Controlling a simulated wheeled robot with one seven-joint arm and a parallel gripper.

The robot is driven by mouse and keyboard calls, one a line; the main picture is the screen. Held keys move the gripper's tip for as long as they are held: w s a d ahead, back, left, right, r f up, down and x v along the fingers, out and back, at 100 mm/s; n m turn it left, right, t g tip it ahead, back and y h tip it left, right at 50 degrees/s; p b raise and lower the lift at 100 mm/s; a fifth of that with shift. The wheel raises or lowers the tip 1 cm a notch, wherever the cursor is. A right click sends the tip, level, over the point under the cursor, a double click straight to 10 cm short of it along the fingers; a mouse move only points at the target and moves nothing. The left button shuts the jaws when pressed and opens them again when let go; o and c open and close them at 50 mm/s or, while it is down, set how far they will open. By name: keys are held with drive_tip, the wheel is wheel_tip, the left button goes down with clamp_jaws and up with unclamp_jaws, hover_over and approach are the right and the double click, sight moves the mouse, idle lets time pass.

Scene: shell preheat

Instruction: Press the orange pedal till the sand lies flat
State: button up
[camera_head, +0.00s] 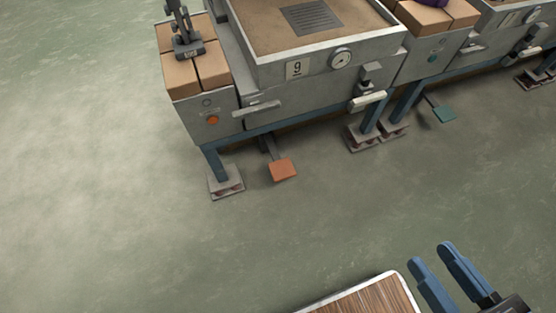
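The orange pedal (283,170) sits low over the floor on a dark arm under the front of a grey machine marked 9 (294,69). Brown sand (262,22) fills the machine's open top, with a dark slotted grate in it. The sand's far part is cut off by the frame's top edge. My gripper (434,263) is at the lower right, with two blue fingers apart and nothing between them. It is well away from the pedal, to the right and nearer.
A wood-topped surface with a pale rim (352,292) is at the bottom. A teal pedal (444,114) sits under the neighbouring machine at right. Machine feet (226,181) stand left of the orange pedal. Tan boxes (181,77) sit at left. Green floor is clear in front.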

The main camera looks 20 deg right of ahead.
clamp_jaws()
idle(0.8)
